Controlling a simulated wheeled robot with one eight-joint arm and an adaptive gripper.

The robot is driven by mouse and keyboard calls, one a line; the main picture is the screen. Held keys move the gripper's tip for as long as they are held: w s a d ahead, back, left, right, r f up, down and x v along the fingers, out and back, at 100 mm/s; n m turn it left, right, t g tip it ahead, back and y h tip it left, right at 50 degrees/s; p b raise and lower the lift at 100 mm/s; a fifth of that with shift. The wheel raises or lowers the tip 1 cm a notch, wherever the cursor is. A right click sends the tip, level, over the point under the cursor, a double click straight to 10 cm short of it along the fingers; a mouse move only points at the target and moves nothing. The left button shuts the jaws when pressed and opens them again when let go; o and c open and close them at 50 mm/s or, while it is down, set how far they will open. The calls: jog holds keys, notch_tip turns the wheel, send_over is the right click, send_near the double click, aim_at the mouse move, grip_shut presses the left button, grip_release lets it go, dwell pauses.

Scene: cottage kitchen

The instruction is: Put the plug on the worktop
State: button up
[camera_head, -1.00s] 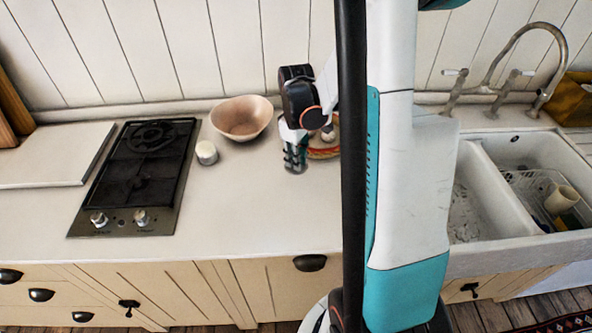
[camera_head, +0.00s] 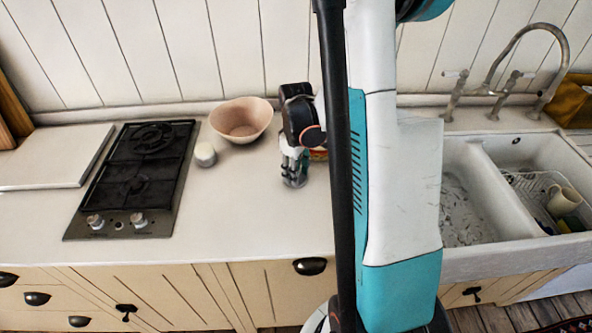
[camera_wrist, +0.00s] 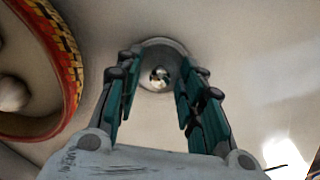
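A round grey plug with a shiny metal centre shows in the wrist view (camera_wrist: 160,76), just beyond my fingertips. It appears to lie on the pale worktop (camera_head: 240,215), with no finger visibly touching it. My gripper (camera_head: 294,178) is low over the worktop, to the right of the pink bowl. In the wrist view my gripper (camera_wrist: 158,88) has its teal fingers spread, with an empty gap between them. In the head view the fingers mostly hide the plug; only a grey edge shows below them.
A red-and-yellow rimmed dish (camera_wrist: 70,75) with a roundish object inside sits close beside my gripper. A pink bowl (camera_head: 241,119), a small white pot (camera_head: 205,154) and a black hob (camera_head: 135,180) stand left. The sink (camera_head: 463,205) is right. The front worktop is clear.

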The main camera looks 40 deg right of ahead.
jog(key=shift+r, duration=0.15)
notch_tip(320, 180, up, 12)
jog(key=p, duration=0.3)
dwell(0.4)
